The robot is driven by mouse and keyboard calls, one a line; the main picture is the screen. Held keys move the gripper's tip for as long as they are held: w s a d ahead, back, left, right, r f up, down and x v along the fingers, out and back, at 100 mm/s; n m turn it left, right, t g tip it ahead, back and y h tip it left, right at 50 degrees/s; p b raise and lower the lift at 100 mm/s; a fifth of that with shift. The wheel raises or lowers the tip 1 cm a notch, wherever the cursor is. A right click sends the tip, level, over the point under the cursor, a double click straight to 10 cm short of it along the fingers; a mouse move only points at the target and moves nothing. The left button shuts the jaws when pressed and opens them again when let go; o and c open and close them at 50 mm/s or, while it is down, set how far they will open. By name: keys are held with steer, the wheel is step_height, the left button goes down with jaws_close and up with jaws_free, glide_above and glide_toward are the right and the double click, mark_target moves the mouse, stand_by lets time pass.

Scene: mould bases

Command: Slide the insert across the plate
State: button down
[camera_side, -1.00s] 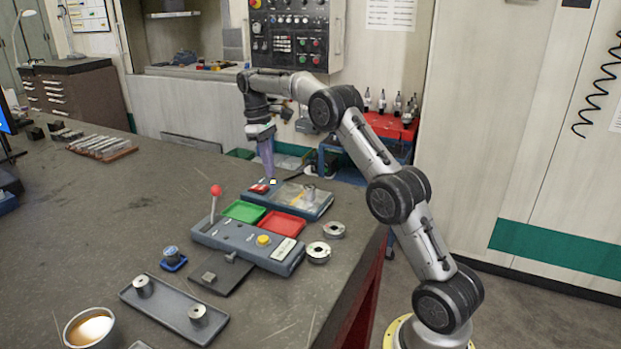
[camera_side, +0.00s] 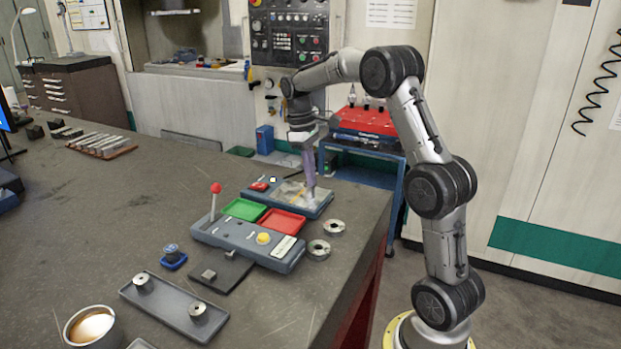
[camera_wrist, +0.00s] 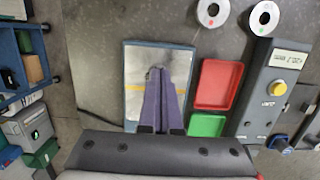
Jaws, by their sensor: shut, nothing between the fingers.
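The plate (camera_side: 283,198) is a metal-topped block with a blue-grey frame at the far side of the bench. It also shows in the wrist view (camera_wrist: 134,65), with a yellow line across it. My gripper (camera_side: 311,194) points down over the plate's right part, its purple fingers shut and empty. In the wrist view the fingers (camera_wrist: 158,74) lie over the middle of the plate. I cannot make out the insert clearly now; the fingers cover the spot where a small grey cylinder stood. I cannot tell whether they touch it.
A green tray (camera_side: 244,209) and a red tray (camera_side: 282,221) sit in front of the plate. A control box (camera_side: 230,235) with a red-knobbed lever (camera_side: 215,188) stands nearer. Two metal rings (camera_side: 318,249) lie right of it. A small red piece (camera_side: 259,186) is at the plate's left end.

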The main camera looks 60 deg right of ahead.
steer(key=shift+f, duration=0.55)
